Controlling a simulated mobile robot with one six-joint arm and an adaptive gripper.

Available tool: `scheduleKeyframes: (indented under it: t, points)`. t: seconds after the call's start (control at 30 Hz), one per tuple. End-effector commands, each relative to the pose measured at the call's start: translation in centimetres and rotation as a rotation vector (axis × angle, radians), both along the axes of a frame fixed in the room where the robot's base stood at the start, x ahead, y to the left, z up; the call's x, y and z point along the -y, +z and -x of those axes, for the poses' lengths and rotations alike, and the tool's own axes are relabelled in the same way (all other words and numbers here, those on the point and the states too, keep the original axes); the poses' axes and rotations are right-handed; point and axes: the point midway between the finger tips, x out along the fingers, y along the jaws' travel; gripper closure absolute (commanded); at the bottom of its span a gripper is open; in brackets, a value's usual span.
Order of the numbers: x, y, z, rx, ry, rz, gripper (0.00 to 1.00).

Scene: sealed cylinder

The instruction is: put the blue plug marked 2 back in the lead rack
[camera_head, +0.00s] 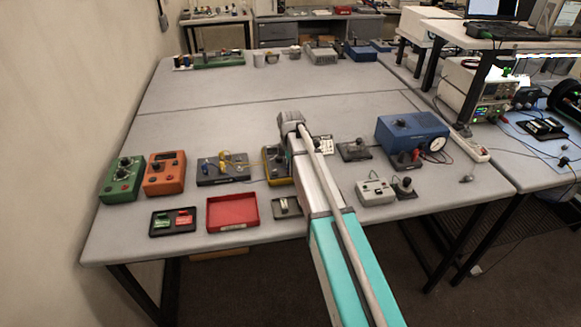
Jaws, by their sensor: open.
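The lead rack appears to be the dark block (222,180) left of the middle of the near bench, with small blue and yellow plugs on it. Blue pieces (207,164) show at its left part. They are too small to read a number, so I cannot tell which is the blue plug marked 2. A yellow lead runs from the rack to the right toward a yellow meter (274,178). My arm reaches over the bench just right of that meter. My gripper is hidden behind the arm, and I cannot make out its fingers.
Green (122,179) and orange (165,174) boxes stand left of the rack. A red tray (232,212) and a black tray (172,222) lie in front. A blue box (412,138) and a grey box (375,191) stand to the right.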

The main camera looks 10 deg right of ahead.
Motion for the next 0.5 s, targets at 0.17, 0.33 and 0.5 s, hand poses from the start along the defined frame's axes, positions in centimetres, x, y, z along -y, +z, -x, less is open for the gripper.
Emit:
scheduleKeyframes:
  t: [0.17, 0.33, 0.5]
  points:
    - [0.0, 0.0, 0.0, 0.0, 0.0, 0.0, 0.31]
    - [0.0, 0.0, 0.0, 0.0, 0.0, 0.0, 0.46]
    - [0.0, 0.0, 0.0, 0.0, 0.0, 0.0, 0.78]
